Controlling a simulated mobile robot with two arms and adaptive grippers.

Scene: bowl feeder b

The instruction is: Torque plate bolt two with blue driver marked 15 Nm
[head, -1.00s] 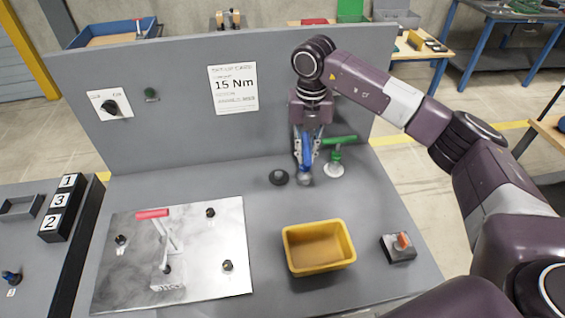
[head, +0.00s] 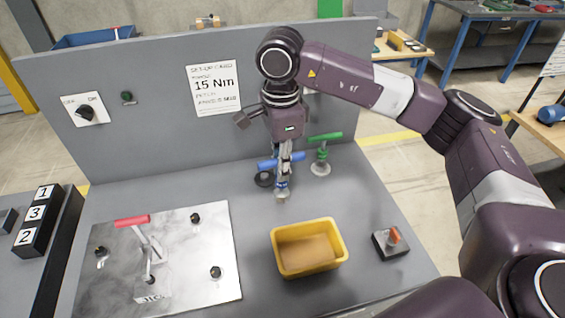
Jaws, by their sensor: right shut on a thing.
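My right gripper (head: 284,172) is shut on the blue T-handled driver (head: 270,163) and holds it upright, with its tip pointing down at the bench. I cannot tell whether the tip touches the bench; no marking on the driver is readable. A metal plate (head: 205,296) lies at the front left. Several dark bolts show on it, among them a back one (head: 195,218), a left one (head: 101,252) and a right one (head: 215,272); their numbers cannot be read. A red-handled lever (head: 132,221) stands over the plate. The card (head: 214,88) reads 15 Nm. My left gripper is not in view.
A green T-handled driver (head: 323,138) stands just right of my right gripper. A dark round disc (head: 264,180) lies beside it. A yellow bin (head: 308,268) and a switch box (head: 391,243) stand in front. Number blocks 1, 3, 2 (head: 36,213) stand left.

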